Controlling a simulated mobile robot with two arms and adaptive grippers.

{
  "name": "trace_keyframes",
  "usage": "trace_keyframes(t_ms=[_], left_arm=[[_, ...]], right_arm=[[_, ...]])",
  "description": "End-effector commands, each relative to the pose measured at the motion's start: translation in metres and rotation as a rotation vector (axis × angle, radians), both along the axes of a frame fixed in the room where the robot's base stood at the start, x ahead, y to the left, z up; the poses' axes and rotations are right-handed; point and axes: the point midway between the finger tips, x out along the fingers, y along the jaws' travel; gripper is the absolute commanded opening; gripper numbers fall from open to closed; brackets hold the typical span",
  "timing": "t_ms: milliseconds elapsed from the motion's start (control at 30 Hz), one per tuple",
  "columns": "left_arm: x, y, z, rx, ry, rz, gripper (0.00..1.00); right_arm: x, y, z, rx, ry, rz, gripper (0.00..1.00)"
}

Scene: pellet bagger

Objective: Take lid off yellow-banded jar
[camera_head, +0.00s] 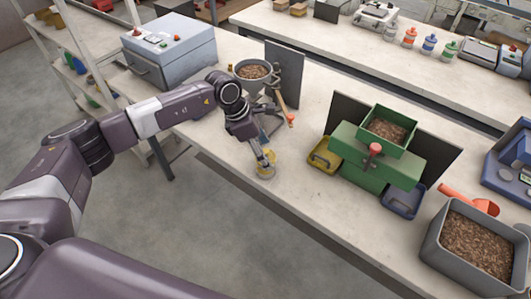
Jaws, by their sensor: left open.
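The yellow-banded jar (266,174) stands on the near edge of the light worktop, left of the green machine. My left gripper (264,159) points down right at the top of this jar, with its fingers open. The fingers cover much of the jar's top, so the lid is hard to make out. I cannot tell whether the fingers touch it. My right gripper is out of view.
A pellet-filled hopper (253,71) with a dark panel (285,72) stands behind my gripper. The green machine (377,153), a yellow tray (325,155) and a grey pellet bin (474,246) are to the right. Red, blue and green jars (430,44) stand on the back table.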

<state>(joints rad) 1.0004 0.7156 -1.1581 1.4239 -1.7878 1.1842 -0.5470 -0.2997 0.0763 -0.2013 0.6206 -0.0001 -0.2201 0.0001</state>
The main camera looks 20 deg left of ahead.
Motion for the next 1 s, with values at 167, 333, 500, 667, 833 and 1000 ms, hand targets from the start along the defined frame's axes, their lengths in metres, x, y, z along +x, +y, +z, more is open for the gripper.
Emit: trace_keyframes(t_ms=[167, 333, 500, 667, 833, 1000], left_arm=[[0.000, 0.000, 0.000, 0.000, 0.000, 0.000, 0.56], [0.000, 0.000, 0.000, 0.000, 0.000, 0.000, 0.37], [0.000, 0.000, 0.000, 0.000, 0.001, 0.000, 0.34], [-0.001, 0.000, 0.000, 0.000, 0.001, 0.000, 0.34], [0.000, 0.000, 0.006, -0.002, -0.001, -0.001, 0.34], [0.001, 0.000, 0.027, -0.001, -0.004, -0.002, 0.34]], right_arm=[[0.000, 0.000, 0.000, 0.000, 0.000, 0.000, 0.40], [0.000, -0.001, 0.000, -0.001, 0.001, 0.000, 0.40], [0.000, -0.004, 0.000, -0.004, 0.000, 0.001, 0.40], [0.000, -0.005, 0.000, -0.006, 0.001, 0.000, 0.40], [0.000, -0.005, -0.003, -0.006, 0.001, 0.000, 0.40], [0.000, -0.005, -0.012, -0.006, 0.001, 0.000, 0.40]])
